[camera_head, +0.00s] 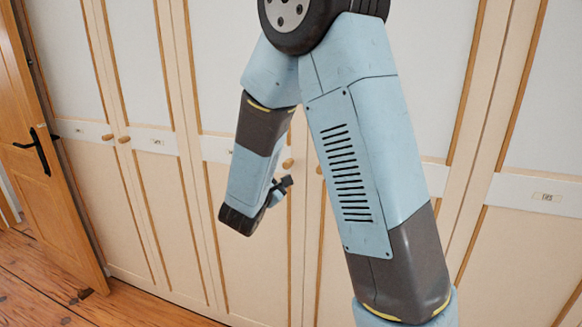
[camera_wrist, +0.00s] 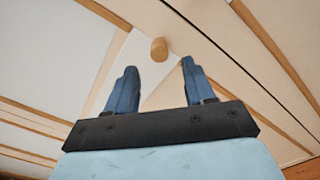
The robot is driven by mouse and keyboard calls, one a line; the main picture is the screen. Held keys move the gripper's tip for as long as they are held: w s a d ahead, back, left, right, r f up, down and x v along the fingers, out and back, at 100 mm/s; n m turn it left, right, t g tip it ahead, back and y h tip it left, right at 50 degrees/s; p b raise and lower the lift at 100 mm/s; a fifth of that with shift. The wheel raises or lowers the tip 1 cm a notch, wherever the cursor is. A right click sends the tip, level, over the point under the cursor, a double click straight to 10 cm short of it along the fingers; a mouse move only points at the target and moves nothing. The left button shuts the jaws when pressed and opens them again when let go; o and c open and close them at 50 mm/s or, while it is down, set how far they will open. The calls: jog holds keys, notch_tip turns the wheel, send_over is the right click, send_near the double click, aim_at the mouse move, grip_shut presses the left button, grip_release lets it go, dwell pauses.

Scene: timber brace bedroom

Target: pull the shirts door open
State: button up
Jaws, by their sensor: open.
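A wardrobe with several cream doors, all shut, fills the head view. Its small label pictures are too small to tell which door is the shirts door. A round wooden knob (camera_head: 289,163) sits on a middle door (camera_head: 232,90), just above my gripper (camera_head: 281,188). In the wrist view, my gripper (camera_wrist: 158,66) is open and empty, its two blue fingers apart. A wooden knob (camera_wrist: 159,49) shows beyond the fingertips, lined up with the gap between them. I cannot tell whether it lies between the fingers. A dark door seam (camera_wrist: 215,45) runs to its right.
Two more knobs (camera_head: 107,137) (camera_head: 124,139) sit on the left doors. An orange wooden room door (camera_head: 35,130) with a black handle (camera_head: 38,150) stands at the far left. The plank floor (camera_head: 130,305) is clear at the lower left.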

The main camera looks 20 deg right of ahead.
aim_at(287, 167)
jog(key=x, duration=0.7)
grip_shut()
dwell(0.5)
